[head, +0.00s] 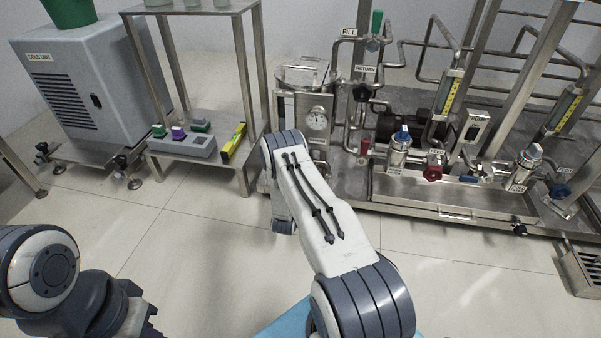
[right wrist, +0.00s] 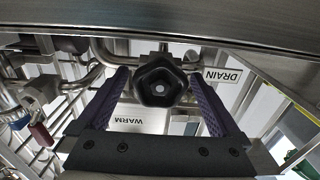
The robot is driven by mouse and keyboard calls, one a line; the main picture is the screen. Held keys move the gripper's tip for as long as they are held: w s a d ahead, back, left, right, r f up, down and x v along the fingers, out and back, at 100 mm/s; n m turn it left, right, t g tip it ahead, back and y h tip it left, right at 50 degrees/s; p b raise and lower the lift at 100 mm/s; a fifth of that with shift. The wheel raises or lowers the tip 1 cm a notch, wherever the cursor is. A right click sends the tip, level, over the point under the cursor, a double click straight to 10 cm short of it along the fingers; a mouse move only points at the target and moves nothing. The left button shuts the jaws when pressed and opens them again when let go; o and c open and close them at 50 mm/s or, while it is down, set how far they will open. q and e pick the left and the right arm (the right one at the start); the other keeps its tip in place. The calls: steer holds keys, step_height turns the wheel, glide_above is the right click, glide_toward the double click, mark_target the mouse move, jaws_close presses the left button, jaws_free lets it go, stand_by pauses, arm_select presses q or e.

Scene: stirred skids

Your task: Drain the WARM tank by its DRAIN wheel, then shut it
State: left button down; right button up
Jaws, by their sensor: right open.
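The black DRAIN wheel (right wrist: 161,86) shows in the right wrist view, with a DRAIN label (right wrist: 222,76) beside it and a WARM label (right wrist: 128,121) below it in the picture. My right gripper (right wrist: 159,76) is open, one finger on each side of the wheel. I cannot tell whether the fingers touch it. In the head view, a steel tank unit with a round gauge (head: 318,119) stands just past my right arm. That arm hides the DRAIN wheel and my right gripper there.
A red-handled valve (right wrist: 40,133) and pipes lie at the left of the right wrist view. In the head view, a blue knob (head: 402,135) and a red wheel (head: 432,172) are right of my arm. A steel stand (head: 180,167) and grey cabinet (head: 85,85) are left. Floor is clear between.

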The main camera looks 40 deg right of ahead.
steer(key=c, duration=1.3)
